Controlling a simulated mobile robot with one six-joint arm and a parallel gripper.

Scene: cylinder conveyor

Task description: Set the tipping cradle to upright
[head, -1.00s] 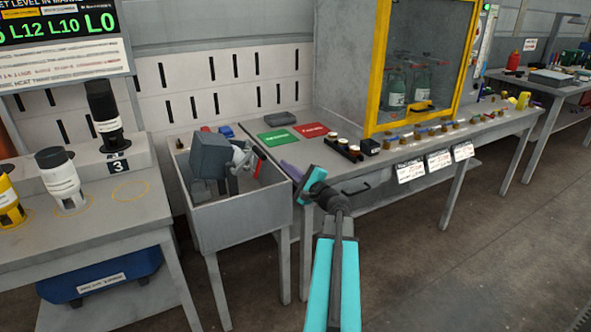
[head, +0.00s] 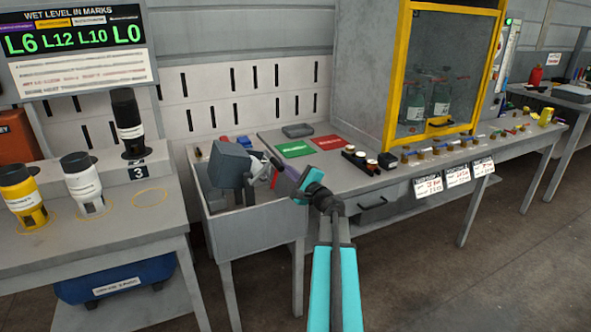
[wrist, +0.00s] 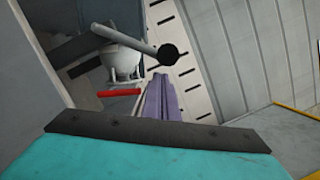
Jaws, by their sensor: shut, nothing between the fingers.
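What seems to be the tipping cradle stands in a grey open-topped basin (head: 250,232). I see a tilted dark grey block (head: 229,164) and a white rounded body (head: 254,168) beside it. In the wrist view the white body (wrist: 118,62) shows at upper left, with a grey bar (wrist: 130,40) ending in a dark round knob (wrist: 167,54) crossing in front. My gripper (head: 284,170), with purple fingers, is over the basin's right side, right of the white body. Its fingers (wrist: 160,88) are shut and empty, and look apart from the bar. How the cradle is mounted is hidden.
A red bar (wrist: 119,93) lies left of my fingers in the wrist view. A bench with yellow (head: 20,190), white (head: 83,180) and black (head: 128,125) containers stands at left.

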